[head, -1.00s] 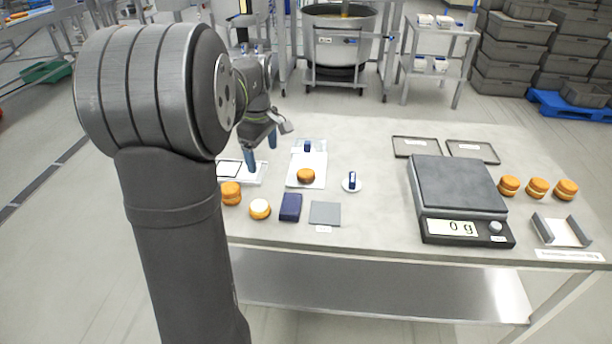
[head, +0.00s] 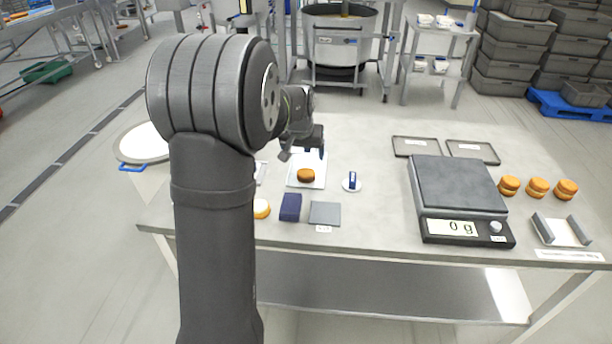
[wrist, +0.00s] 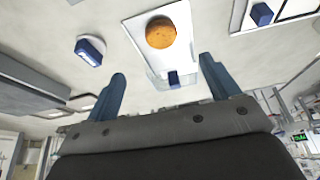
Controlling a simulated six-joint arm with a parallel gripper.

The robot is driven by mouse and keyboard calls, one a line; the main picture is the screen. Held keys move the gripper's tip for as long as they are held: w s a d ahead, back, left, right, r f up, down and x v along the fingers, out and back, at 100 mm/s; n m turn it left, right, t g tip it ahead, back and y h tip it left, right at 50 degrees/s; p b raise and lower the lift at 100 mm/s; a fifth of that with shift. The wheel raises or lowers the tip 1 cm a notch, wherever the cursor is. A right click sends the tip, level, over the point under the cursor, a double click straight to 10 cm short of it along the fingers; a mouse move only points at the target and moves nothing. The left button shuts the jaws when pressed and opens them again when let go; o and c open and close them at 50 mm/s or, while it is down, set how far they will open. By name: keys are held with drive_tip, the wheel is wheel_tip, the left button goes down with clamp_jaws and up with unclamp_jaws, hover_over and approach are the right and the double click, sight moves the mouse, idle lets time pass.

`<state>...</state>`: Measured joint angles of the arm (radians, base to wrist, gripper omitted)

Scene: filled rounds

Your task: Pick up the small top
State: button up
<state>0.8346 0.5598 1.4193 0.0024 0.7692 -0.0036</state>
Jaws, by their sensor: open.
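The small top, a single orange-brown round cap (head: 306,176), lies on a white sheet (head: 294,183) left of the table's middle. It also shows in the wrist view (wrist: 160,32), near the top edge. My gripper (head: 306,153) is just behind the cap in the head view, above the sheet's far end. In the wrist view my gripper (wrist: 162,70) is open with its two blue fingers apart and nothing between them but a view of the sheet (wrist: 150,60) and a small blue block (wrist: 173,78). The cap is beyond the fingertips there, untouched.
A white disc with a blue handle (head: 351,183) is right of the sheet. In front are a navy block (head: 290,207), a grey square (head: 325,213) and a white-topped round (head: 262,209), partly hidden by my arm. The scale (head: 458,185) and several filled rounds (head: 537,187) stand right.

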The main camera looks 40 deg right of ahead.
sight(305, 172)
drive_tip(key=x, duration=1.2)
drive_tip(key=shift+w+a+f, duration=0.1)
drive_tip(key=shift+f, duration=0.15)
drive_tip(key=c, duration=0.8)
